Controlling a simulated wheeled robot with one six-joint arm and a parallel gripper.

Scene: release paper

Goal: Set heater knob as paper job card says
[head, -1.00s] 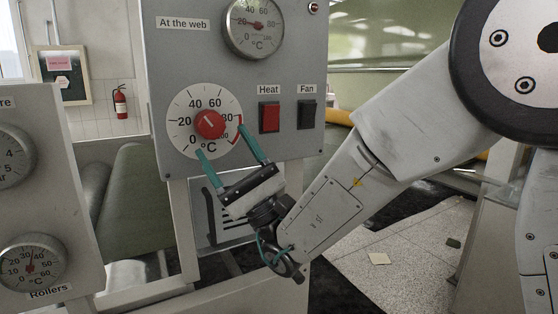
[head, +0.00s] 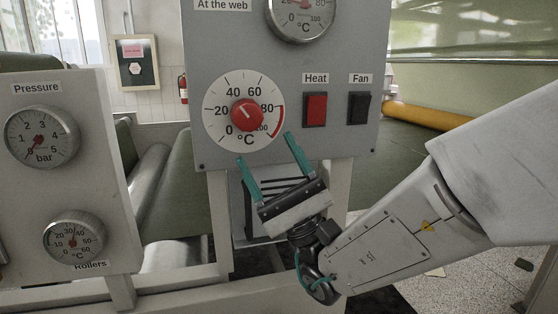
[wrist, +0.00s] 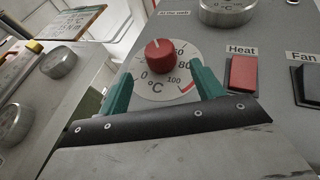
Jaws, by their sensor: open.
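The heater knob (head: 247,115) is red and round, on a white dial marked 0 to 100 °C with a red arc at the high end. Its white mark points up and left, roughly toward 40. The knob also shows in the wrist view (wrist: 160,54). My gripper (head: 266,148) has teal fingers spread apart and empty, below and slightly right of the knob. In the wrist view the gripper (wrist: 161,70) has a finger either side of the dial's lower part, with the knob beyond the tips.
The Heat switch (head: 315,109) is red and the Fan switch (head: 358,108) black, right of the dial. The "At the web" gauge (head: 302,12) is above. Pressure (head: 41,137) and Rollers (head: 73,238) gauges stand left. A framed board (head: 136,62) hangs on the back wall.

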